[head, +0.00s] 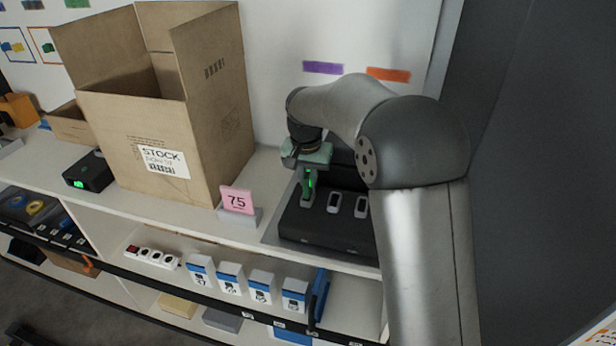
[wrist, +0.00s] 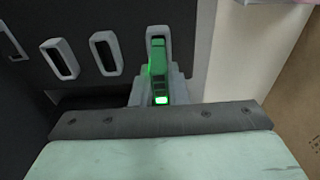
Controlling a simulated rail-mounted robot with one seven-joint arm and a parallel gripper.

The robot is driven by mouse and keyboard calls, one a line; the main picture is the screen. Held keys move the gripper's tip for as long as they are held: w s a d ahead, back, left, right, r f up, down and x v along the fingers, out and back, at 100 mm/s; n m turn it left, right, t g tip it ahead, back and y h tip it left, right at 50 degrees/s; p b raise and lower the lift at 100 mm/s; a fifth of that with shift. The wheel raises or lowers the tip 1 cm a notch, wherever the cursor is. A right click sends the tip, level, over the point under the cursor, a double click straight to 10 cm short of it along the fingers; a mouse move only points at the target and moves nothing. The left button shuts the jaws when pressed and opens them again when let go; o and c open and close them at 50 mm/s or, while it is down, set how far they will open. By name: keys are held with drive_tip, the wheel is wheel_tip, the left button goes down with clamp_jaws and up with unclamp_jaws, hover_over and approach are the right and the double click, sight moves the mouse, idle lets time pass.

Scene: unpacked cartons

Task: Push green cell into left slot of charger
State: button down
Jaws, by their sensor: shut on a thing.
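The black charger (head: 325,228) stands on the shelf below my arm, with a row of pale-rimmed slots along its top. My gripper (head: 308,178) points down over the charger's left slot (head: 306,201) and is shut on the green cell (head: 310,184), which glows green. In the wrist view the green cell (wrist: 159,62) is lined up with the left slot (wrist: 157,33), here the rightmost, and overlaps its opening. How deep it sits is hidden. The middle slot (wrist: 104,52) and another slot (wrist: 60,58) look empty.
A large open cardboard carton (head: 160,120) stands left of the charger. A pink card marked 75 (head: 237,200) stands between them near the shelf edge. A small black box with a green light (head: 88,172) is further left.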

sight(306, 180)
drive_tip(key=shift+f+b, duration=0.55)
drive_tip(key=shift+f, duration=0.4)
idle(1.0)
drive_tip(key=c, duration=1.3)
unclamp_jaws()
drive_tip(key=shift+c, duration=0.2)
drive_tip(key=shift+r, duration=0.1)
wheel_tip(306, 180, up, 17)
drive_tip(key=s, duration=0.2)
drive_tip(key=shift+a, duration=0.25)
